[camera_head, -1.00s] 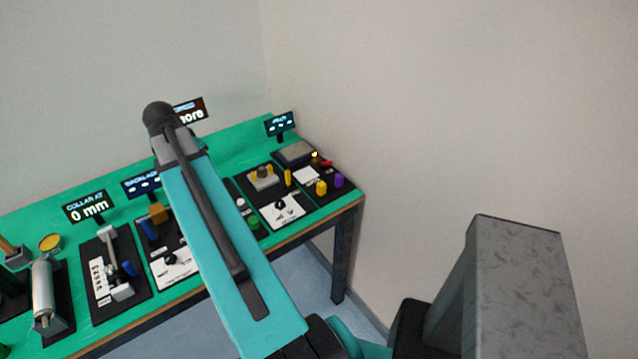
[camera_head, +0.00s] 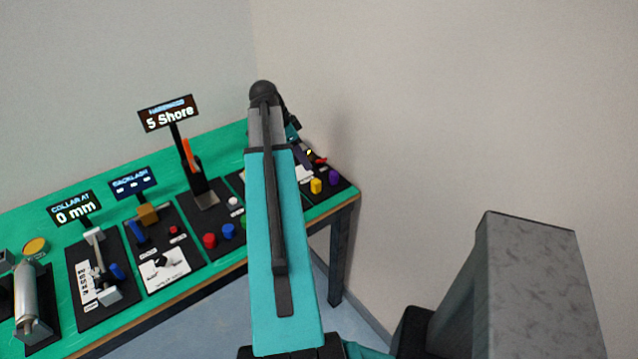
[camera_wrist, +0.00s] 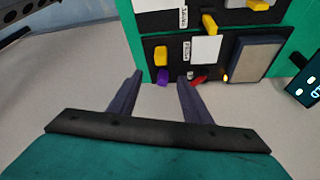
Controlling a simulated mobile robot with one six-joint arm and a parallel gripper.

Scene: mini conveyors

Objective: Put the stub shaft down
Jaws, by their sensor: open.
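My gripper (camera_wrist: 160,78) is open in the wrist view, and nothing shows held between its fingers. Beyond the fingertips is the end of a dark panel with a small purple piece (camera_wrist: 163,77), a yellow piece (camera_wrist: 160,56) and a red piece (camera_wrist: 201,80) partly behind the right finger. In the head view the yellow piece (camera_head: 316,186) and purple piece (camera_head: 335,178) stand at the right end of the bench. I cannot tell which piece, if any, is the stub shaft. My arm hides part of the bench there.
The green bench (camera_head: 225,155) carries several dark panels and signs, including a tall "5 Shore" display (camera_head: 168,113). In the wrist view a grey plate (camera_wrist: 257,60) and a white card (camera_wrist: 206,50) lie on the panel. A wall stands close on the right.

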